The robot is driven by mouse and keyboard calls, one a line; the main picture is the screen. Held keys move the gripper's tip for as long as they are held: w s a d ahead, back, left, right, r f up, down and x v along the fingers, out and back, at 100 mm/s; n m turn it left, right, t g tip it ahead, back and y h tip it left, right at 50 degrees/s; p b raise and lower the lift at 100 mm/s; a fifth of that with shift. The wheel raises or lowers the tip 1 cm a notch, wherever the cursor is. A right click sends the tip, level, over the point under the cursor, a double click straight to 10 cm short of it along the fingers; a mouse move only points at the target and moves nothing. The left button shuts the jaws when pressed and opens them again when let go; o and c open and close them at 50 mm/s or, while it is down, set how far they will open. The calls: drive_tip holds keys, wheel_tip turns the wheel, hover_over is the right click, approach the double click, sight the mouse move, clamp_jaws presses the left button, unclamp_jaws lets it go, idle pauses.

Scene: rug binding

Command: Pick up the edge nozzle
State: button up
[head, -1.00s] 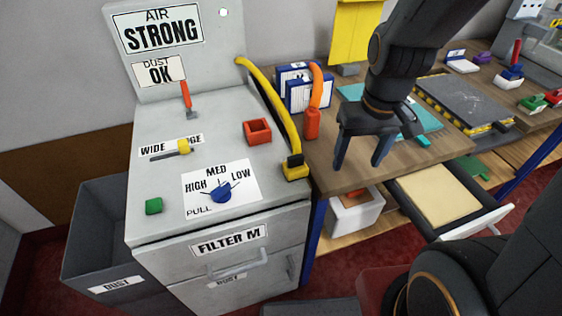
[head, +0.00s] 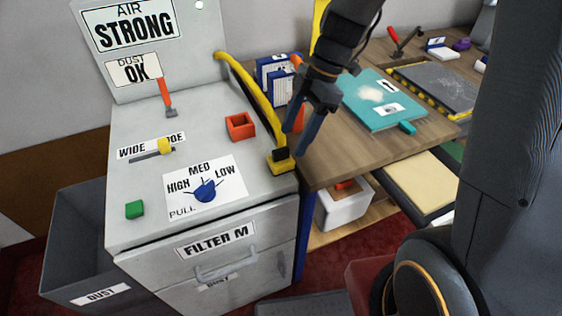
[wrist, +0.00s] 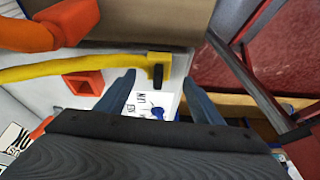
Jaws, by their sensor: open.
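No label names the edge nozzle. A yellow hose (head: 254,88) ends in a yellow block (head: 286,168) with a black tip (head: 280,155) at the cabinet's right edge. An orange curved tool (head: 297,61) stands behind my gripper, partly hidden. My gripper (head: 293,143) is open and empty, its fingers pointing down near the yellow block.
The grey cabinet (head: 130,180) carries a red square holder (head: 240,126), a blue knob (head: 205,190), a yellow slider (head: 165,146) and a green button (head: 134,209). Blue boxes (head: 277,75) stand behind my gripper. A teal board (head: 365,105) lies on the wooden table (head: 345,155).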

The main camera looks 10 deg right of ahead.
sight(285, 148)
drive_tip(key=shift+w+a+f+n, duration=0.15)
drive_tip(key=shift+w+a+n, duration=0.05)
drive_tip(key=shift+a+n, duration=0.2)
drive_tip(key=x, duration=0.2)
drive_tip(key=p+x, duration=0.1)
drive_tip(key=x, duration=0.1)
drive_tip(key=p+x, duration=0.1)
drive_tip(key=x, duration=0.1)
drive_tip(key=shift+s+a, duration=0.25)
drive_tip(key=shift+s, duration=0.05)
drive_tip(key=shift+a+f+p, duration=0.2)
drive_tip(key=shift+f+p, duration=0.15)
drive_tip(key=shift+f, duration=0.25)
drive_tip(key=c, duration=1.3)
drive_tip(key=shift+r, duration=0.1)
drive_tip(key=shift+r+b, duration=1.1)
drive_tip(key=shift+r, duration=3.85)
